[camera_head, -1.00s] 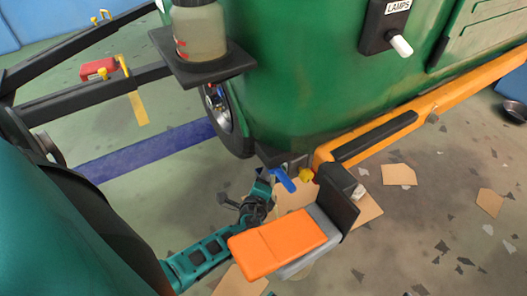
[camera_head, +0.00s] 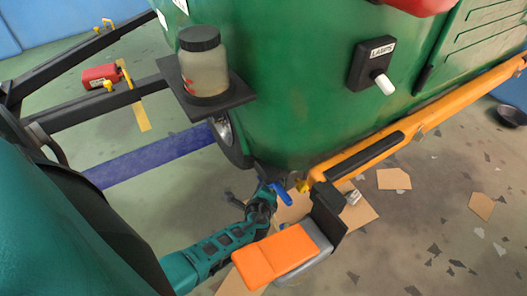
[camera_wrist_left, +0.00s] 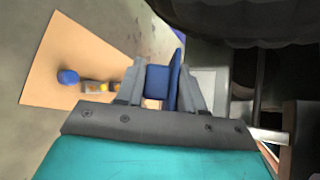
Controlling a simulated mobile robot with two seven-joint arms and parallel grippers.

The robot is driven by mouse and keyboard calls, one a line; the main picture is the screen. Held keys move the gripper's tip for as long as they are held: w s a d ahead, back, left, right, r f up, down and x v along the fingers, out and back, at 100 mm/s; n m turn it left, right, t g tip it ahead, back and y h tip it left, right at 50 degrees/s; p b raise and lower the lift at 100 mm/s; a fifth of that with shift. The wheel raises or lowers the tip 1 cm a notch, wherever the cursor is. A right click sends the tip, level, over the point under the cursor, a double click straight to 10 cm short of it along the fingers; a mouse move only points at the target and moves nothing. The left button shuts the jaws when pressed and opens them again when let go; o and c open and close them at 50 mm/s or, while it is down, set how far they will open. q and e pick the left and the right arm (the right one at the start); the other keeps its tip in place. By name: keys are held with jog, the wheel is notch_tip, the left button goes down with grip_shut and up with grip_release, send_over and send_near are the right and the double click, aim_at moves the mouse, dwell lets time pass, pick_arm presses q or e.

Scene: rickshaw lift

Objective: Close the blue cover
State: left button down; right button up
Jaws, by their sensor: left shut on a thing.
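My left gripper (camera_head: 270,192) is at the lower middle of the head view, low beside the green body and near the front end of the orange rail. It is shut on a small blue piece, which looks like the blue cover (camera_head: 282,194). In the left wrist view the blue cover (camera_wrist_left: 174,80) stands between the two grey fingers (camera_wrist_left: 160,92). How the cover is hinged, and what lies behind it, is hidden. My right gripper is not in view.
The green body (camera_head: 290,110) with its orange rail (camera_head: 370,150) fills the upper right. An orange pad (camera_head: 270,257) sits just below the gripper. A jar (camera_head: 203,65) stands on a dark shelf. Cardboard pieces (camera_head: 393,179) lie on the floor.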

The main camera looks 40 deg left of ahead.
pick_arm(q)
jog(key=c, duration=1)
grip_release()
jog(key=shift+c, duration=0.2)
jog(key=shift+o, duration=0.7)
jog(key=shift+s, duration=0.1)
jog(key=shift+s+d+r, duration=0.15)
jog(key=shift+s+r, duration=0.05)
jog(key=shift+s, duration=0.05)
jog(key=p+v, duration=0.2)
jog(key=v, duration=0.4)
jog(key=shift+s, duration=0.25)
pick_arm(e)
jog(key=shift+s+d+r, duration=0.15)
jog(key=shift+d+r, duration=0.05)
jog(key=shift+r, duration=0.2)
